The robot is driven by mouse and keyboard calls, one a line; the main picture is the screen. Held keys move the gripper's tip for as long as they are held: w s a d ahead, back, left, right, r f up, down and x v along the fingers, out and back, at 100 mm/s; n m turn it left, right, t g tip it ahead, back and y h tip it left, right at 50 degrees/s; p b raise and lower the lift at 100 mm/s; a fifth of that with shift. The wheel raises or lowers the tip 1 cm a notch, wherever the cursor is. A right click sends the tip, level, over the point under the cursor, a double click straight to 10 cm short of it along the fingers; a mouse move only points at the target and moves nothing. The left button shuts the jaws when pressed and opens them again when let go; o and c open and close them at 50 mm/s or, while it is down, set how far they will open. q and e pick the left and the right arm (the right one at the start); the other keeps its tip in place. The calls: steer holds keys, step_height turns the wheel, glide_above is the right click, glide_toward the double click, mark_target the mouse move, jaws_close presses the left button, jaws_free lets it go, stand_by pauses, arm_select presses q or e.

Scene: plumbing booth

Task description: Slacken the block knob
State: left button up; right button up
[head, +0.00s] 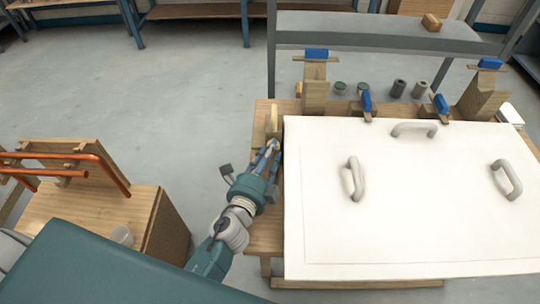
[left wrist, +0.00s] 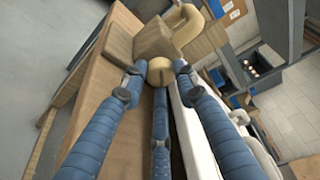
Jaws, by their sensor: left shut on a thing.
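The block knob (left wrist: 160,68) is a small, pale tan round piece in the left wrist view, in front of a brown wooden block (left wrist: 143,40). My left gripper (left wrist: 159,78) has its blue fingertips around the knob, shut on it. In the head view my left gripper (head: 270,150) reaches up to the upright wooden block (head: 272,120) at the left edge of the bench. The knob is mostly hidden by the fingers there. My right gripper is not in view.
A large white panel (head: 400,225) with several grey handles lies on the bench, close right of my left gripper. Wooden stands with blue-topped pieces (head: 316,54) line its far edge. Copper pipes (head: 60,174) on a wooden box stand at left. Open floor lies between.

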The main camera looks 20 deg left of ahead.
arm_select(q)
steer(key=o, duration=0.8)
steer(key=shift+o, duration=0.2)
steer(key=s, duration=0.5)
steer(key=s+r, duration=0.1)
steer(key=s, duration=0.1)
steer(key=shift+s+a, duration=0.1)
steer(key=shift+s, duration=0.15)
